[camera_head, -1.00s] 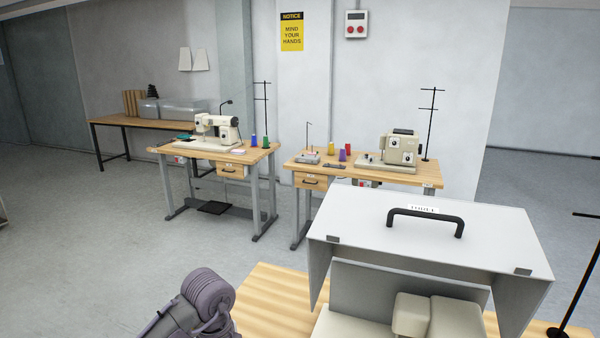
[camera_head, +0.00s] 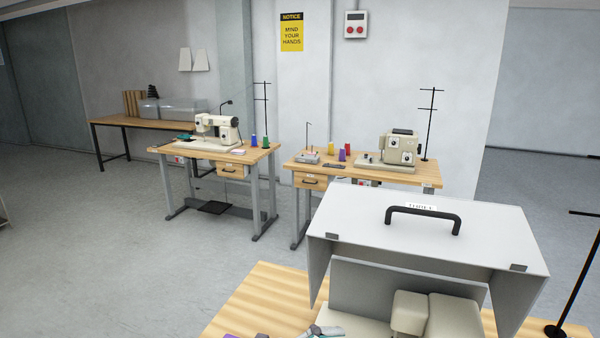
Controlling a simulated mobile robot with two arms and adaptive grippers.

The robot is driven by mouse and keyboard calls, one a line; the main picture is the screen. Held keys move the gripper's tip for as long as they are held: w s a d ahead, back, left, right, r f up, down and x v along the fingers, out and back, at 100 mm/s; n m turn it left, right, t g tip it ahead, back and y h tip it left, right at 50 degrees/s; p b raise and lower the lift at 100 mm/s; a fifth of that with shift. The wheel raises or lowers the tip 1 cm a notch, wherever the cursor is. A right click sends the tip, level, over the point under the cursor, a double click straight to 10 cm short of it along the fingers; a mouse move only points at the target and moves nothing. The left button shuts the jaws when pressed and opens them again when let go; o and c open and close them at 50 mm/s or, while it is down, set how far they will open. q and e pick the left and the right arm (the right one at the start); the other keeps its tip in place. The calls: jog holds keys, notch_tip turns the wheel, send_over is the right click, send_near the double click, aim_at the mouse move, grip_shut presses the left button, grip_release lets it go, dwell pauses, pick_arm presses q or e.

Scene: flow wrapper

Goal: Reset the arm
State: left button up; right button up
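Neither of my grippers can be made out in the head view. A light grey cover (camera_head: 350,217) with a black handle (camera_head: 423,214) and a small label stands at the front right. Its front is open, and cream-coloured machine parts (camera_head: 447,318) show under it. It stands on a wooden table (camera_head: 262,297). At the bottom edge, a purple bit (camera_head: 232,335) and a grey and teal item (camera_head: 322,332) are cut off, so I cannot tell what they are.
Two wooden tables with sewing machines (camera_head: 217,132) (camera_head: 400,148) and thread spools stand farther back. A brown table (camera_head: 130,122) with clear bins stands at the back left. A black thread stand (camera_head: 578,285) rises at the right. The floor at left is clear.

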pick_arm(q)
jog(key=w+a+r+n+t+h, duration=0.2)
jog(key=a+r+n+t, duration=0.2)
jog(key=r+n+t, duration=0.3)
jog(key=w+a+f+n+t+y, duration=0.2)
jog(key=w+a+n+t+y, duration=0.1)
jog(key=a+n+t+y, duration=0.95)
jog(key=s+a+f+n+g+y, duration=0.3)
jog(key=a+f+g+y, duration=0.15)
jog(key=f, duration=0.25)
jog(key=s+a+f+n+g+y, duration=0.3)
jog(key=a+f+g+y, duration=0.1)
jog(key=a+f, duration=0.25)
jog(key=s+d+f+m+g+h, duration=0.1)
jog(key=s+f+g, duration=0.45)
jog(key=s, duration=0.45)
jog(key=s+d+f+m+g+h, duration=0.1)
jog(key=s+f+g+h, duration=0.1)
jog(key=s+f+g, duration=0.6)
notch_tip(320, 180, down, 24)
jog(key=s+f+t, duration=0.1)
jog(key=s+t, duration=0.1)
jog(key=s, duration=0.1)
jog(key=s+a+f+g, duration=0.1)
jog(key=s+a+f, duration=0.2)
jog(key=s+f, duration=1.3)
jog(key=shift+s+a+f+g+y, duration=0.15)
jog(key=shift+s+a+g+y, duration=0.05)
jog(key=shift+g+y, duration=0.15)
